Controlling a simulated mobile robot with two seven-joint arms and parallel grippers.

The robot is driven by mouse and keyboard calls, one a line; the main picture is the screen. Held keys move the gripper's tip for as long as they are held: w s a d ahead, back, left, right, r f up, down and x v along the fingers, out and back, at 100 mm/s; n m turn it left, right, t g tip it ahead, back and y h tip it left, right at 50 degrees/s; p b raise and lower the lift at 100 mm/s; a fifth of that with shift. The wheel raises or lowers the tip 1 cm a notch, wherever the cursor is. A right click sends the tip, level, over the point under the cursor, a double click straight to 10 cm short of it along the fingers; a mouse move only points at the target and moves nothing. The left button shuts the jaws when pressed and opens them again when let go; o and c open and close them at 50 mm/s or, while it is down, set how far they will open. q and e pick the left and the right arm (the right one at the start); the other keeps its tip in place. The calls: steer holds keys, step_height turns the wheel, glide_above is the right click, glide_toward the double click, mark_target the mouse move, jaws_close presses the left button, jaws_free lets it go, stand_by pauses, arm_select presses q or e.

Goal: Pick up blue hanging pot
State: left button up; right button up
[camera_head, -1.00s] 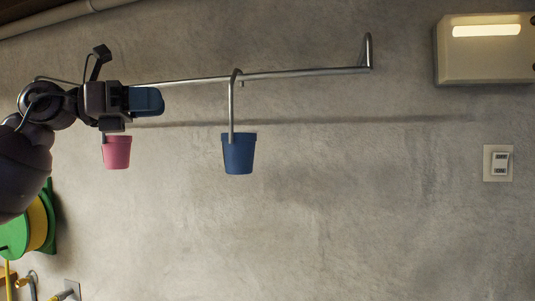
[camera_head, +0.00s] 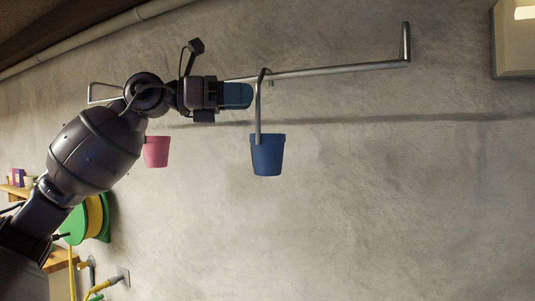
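The blue hanging pot (camera_head: 267,157) hangs by a grey metal hook (camera_head: 258,105) from a wall rail (camera_head: 340,69). My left gripper (camera_head: 238,95) is at rail height, just left of the hook and above the pot. Its blue-tipped end looks close to the hook in the picture, but I cannot tell whether they touch. The fingers are seen edge-on, so their opening does not show. My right gripper is not in view.
A pink pot (camera_head: 156,152) hangs to the left, its upper part behind my arm. A green and yellow hose reel (camera_head: 95,217) is on the wall at lower left. A light fixture (camera_head: 513,40) is at upper right. The wall below the blue pot is clear.

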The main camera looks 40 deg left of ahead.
mark_target(261, 143)
arm_select(q)
steer(key=x, duration=0.3)
steer(key=shift+w+d+f+p, duration=0.3)
steer(key=shift+p, duration=0.1)
steer(key=shift+w+d, duration=0.45)
steer(key=shift+w, duration=0.1)
steer(key=shift+f, duration=0.1)
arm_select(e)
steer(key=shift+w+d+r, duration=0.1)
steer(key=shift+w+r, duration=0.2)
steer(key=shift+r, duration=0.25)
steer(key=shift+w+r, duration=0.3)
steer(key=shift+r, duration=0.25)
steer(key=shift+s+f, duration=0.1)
arm_select(q)
steer(key=shift+c, duration=0.2)
steer(key=c, duration=0.5)
jaws_close()
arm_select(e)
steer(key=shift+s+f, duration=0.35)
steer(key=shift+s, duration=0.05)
